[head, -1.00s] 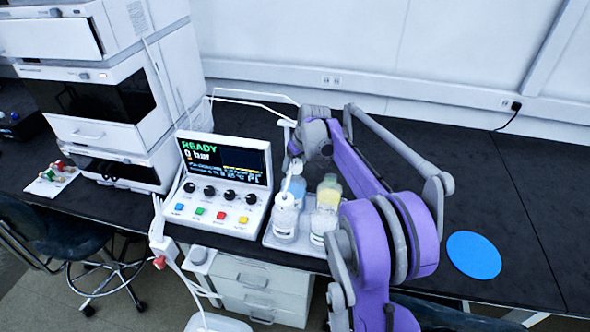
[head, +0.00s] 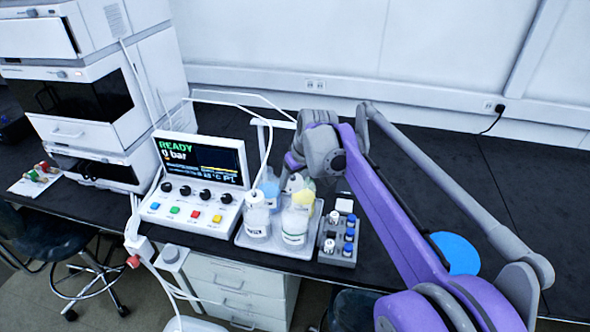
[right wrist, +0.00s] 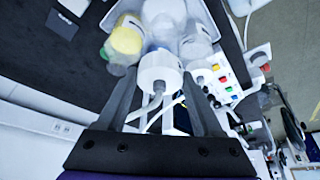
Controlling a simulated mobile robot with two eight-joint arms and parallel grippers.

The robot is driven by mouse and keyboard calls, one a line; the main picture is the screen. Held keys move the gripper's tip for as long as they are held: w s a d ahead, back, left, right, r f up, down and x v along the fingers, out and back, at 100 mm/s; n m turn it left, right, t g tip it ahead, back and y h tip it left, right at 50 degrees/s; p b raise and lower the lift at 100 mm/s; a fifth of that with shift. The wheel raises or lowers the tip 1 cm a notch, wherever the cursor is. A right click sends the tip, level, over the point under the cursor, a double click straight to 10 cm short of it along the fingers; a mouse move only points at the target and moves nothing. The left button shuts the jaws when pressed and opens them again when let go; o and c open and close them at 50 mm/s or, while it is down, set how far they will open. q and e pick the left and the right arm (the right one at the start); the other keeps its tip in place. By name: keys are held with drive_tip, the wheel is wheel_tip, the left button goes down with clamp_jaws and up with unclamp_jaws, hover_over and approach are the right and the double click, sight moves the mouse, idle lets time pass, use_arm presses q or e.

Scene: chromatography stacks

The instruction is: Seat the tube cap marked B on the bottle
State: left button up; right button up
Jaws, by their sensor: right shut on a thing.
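My right gripper (head: 291,164) is above the bottles. In the right wrist view its fingers are shut on a white tube cap (right wrist: 160,72) with tubes coming from its near side. The cap also shows in the head view (head: 294,183). No mark can be read on it. Beneath and behind it are a front right bottle (head: 294,227), a yellow bottle (head: 305,195), a blue bottle (head: 268,190) and a front left clear bottle (head: 257,224) with a white top. I cannot tell whether the held cap touches a bottle. My left gripper is not in view.
The bottles stand in a pale tray (head: 270,246). A grey vial rack (head: 338,254) is close on its right, and the control panel (head: 196,195) on its left. White tubing (head: 230,97) arches behind. A blue disc (head: 457,254) lies on the bench at right.

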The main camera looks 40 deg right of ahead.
sight(295, 203)
drive_tip(key=shift+s+a+f, duration=0.1)
drive_tip(key=shift+s+f, duration=0.1)
drive_tip(key=shift+s, duration=0.55)
drive_tip(key=shift+f, duration=0.1)
drive_tip(key=shift+w+a+f+b, duration=0.1)
drive_tip(key=shift+w+f+b, duration=0.05)
drive_tip(key=shift+f+b, duration=1.75)
drive_tip(key=shift+f, duration=0.15)
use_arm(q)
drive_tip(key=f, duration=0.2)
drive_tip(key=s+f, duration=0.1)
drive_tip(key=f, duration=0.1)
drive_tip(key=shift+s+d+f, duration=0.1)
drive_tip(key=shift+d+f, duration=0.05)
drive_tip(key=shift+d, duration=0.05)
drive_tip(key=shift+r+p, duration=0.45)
use_arm(e)
drive_tip(key=shift+r, duration=0.1)
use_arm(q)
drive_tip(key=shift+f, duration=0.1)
use_arm(e)
drive_tip(key=shift+f, duration=0.2)
use_arm(q)
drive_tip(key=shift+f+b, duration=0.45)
drive_tip(key=shift+b, duration=0.1)
use_arm(e)
drive_tip(key=shift+f, duration=0.85)
drive_tip(key=shift+f, duration=0.15)
